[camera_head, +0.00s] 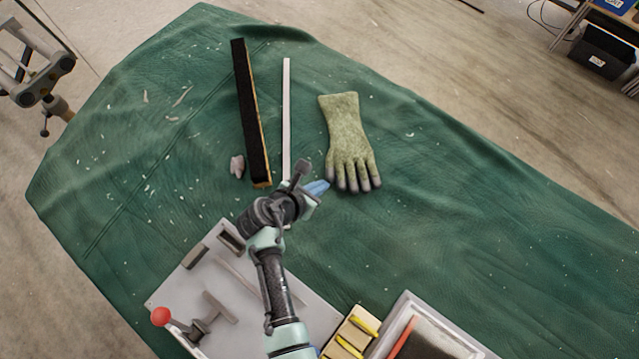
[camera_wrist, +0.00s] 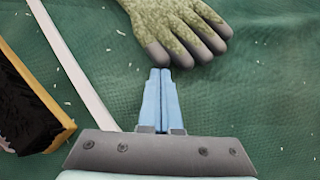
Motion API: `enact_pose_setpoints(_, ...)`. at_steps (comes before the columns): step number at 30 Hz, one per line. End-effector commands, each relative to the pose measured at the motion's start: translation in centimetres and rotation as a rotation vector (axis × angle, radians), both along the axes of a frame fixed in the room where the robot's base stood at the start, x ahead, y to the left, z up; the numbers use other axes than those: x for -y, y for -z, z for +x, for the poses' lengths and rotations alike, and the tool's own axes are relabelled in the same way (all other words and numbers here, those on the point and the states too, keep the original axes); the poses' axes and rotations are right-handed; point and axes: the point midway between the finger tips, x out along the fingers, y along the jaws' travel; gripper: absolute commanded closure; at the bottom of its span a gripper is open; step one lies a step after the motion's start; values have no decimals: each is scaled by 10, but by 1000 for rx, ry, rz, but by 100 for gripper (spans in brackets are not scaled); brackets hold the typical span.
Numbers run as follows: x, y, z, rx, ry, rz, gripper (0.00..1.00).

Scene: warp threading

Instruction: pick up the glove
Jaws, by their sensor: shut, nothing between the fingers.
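The glove (camera_head: 347,135) is green with dark grey fingertips. It lies flat on the green cloth-covered table, its fingers toward my arm and its cuff pointing away. In the wrist view the glove (camera_wrist: 180,22) fills the top, with its fingers pointing down. My gripper (camera_head: 319,187) is just left of and below the glove's fingertips. In the wrist view its two blue fingers (camera_wrist: 160,74) are closed together with nothing between them. Their tips are close to the glove's dark fingertips. I cannot tell whether they touch it or how high they are.
A black brush with a wooden edge (camera_head: 250,110) and a thin pale strip (camera_head: 286,110) lie left of the glove. A small pale lump (camera_head: 237,166) lies beside the brush. A grey plate with a red-knobbed lever (camera_head: 161,316) is at the front. The cloth right of the glove is clear.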

Motion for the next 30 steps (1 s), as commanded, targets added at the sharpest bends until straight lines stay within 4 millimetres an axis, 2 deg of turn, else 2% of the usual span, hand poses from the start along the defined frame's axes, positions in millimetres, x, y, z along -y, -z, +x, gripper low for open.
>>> enact_pose_setpoints(5, 12, -1, 16, 2, 5, -1, 100)
enact_pose_setpoints(12, 51, 1, 70, 3, 6, 1, 100)
enact_pose_setpoints(18, 78, 3, 107, 2, 4, 1, 100)
enact_pose_setpoints(24, 92, 2, 125, 0, 2, 1, 100)
enact_pose_setpoints(30, 93, 1, 126, -1, 1, 0, 100)
